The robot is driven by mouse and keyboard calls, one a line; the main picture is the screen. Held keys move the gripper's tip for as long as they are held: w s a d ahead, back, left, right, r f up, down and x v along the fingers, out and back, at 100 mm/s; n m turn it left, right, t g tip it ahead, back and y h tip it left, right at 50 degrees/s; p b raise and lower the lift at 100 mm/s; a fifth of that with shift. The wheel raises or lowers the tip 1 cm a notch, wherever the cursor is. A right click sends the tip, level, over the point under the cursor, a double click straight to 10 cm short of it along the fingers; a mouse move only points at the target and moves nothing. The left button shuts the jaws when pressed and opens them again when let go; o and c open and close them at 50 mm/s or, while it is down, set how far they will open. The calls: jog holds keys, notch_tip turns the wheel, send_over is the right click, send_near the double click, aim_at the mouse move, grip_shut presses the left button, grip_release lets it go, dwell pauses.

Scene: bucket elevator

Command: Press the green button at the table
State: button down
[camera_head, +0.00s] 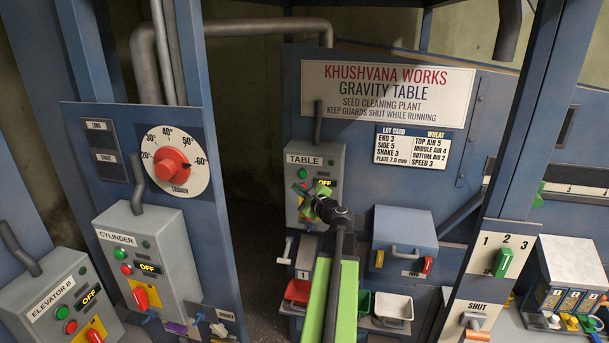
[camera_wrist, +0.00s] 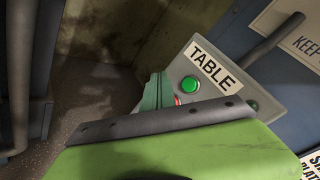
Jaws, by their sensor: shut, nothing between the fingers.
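The grey TABLE control box (camera_head: 293,211) hangs on the blue machine, and its green button (camera_head: 303,173) sits at the upper left under the TABLE label. The green button (camera_wrist: 189,85) is also clear and uncovered in the wrist view. My gripper (camera_head: 301,188) is shut and empty in front of the box, its tips just below the green button in the picture. I cannot tell whether they touch the box. In the wrist view, a red bit (camera_wrist: 178,100) shows below the green button, mostly hidden by my arm. The display beside the buttons reads OFF.
A red tray (camera_head: 298,291) and a white tray (camera_head: 393,307) sit below, beside my arm.

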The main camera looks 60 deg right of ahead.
aim_at(299, 174)
jog(key=d, duration=0.2)
jog(key=w+d, duration=0.1)
jog(key=d, duration=0.1)
jog(key=w+d, duration=0.1)
jog(key=d, duration=0.1)
jog(key=shift+d, duration=0.1)
dwell(1.8)
jog(key=shift+d, duration=0.3)
jog(key=shift+w+d, duration=0.15)
jog(key=shift+d, duration=0.35)
dwell(0.6)
jog(key=shift+a, duration=0.1)
jog(key=shift+s+a, duration=0.25)
jog(key=shift+a, duration=0.55)
